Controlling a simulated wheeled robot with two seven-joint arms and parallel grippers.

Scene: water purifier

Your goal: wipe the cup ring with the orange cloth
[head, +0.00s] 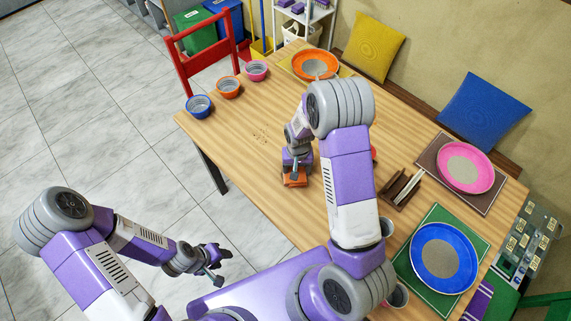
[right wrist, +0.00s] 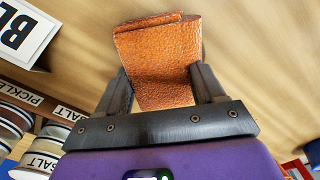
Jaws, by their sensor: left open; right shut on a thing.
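The orange cloth (head: 295,180) is held low at the table's front left edge by my right gripper (head: 295,168). In the right wrist view the cloth (right wrist: 158,60) is folded, with its lower part between the two fingers (right wrist: 163,88) and its upper part sticking out past them. Whether it touches the wood is hard to tell. A patch of small dark specks (head: 261,135) lies on the bare wood beyond and left of the gripper. I cannot make out a clear cup ring. My left gripper (head: 221,268) is open and empty, off the table over the floor.
Blue (head: 199,106), orange (head: 228,87) and pink (head: 257,70) bowls line the left edge of the table (head: 230,150). Orange (head: 315,64), pink (head: 465,167) and blue (head: 443,258) plates lie along the back and right. A wooden holder (head: 400,188) stands right of my arm. The left middle is mostly clear.

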